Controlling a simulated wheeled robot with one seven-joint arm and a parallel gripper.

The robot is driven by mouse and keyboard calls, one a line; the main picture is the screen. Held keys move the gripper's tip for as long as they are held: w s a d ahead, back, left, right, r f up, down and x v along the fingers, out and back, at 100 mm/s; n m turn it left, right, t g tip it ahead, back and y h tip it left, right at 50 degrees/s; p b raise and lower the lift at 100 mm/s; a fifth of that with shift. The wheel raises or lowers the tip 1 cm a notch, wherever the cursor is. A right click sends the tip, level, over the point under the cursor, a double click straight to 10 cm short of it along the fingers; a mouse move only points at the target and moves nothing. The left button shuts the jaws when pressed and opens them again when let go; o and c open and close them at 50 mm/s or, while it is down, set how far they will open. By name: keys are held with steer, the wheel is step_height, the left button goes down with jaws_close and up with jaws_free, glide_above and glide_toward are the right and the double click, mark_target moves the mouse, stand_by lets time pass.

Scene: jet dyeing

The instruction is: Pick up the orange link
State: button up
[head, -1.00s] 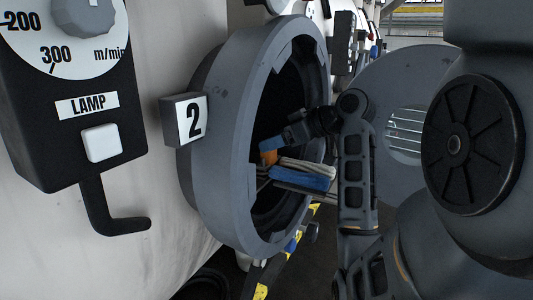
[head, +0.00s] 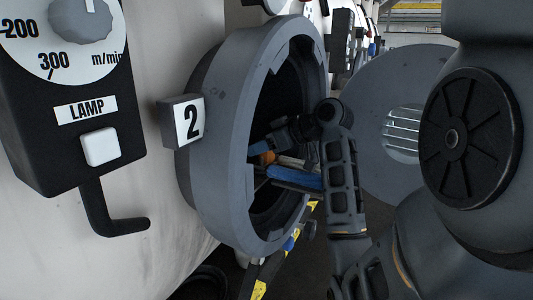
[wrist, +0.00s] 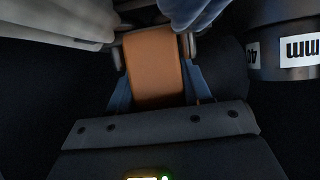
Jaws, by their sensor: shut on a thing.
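The orange link (wrist: 155,68) is a flat orange strip in the middle of the wrist view, between the blue fingers of my gripper (wrist: 157,88). My gripper is shut on it. In the head view, the link (head: 268,157) shows as a small orange patch inside the round opening marked 2, at my gripper's tip. The link's far end lies by blue and pale cloth, and I cannot tell how it is attached there.
The thick grey rim (head: 225,130) of the opening surrounds my gripper and wrist. The round door (head: 385,115) stands open at right. A dark cylinder with a white label (wrist: 285,50) is close by at right in the wrist view.

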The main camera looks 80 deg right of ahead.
steer(key=c, duration=0.4)
steer(key=shift+o, duration=0.2)
steer(key=shift+r, duration=0.1)
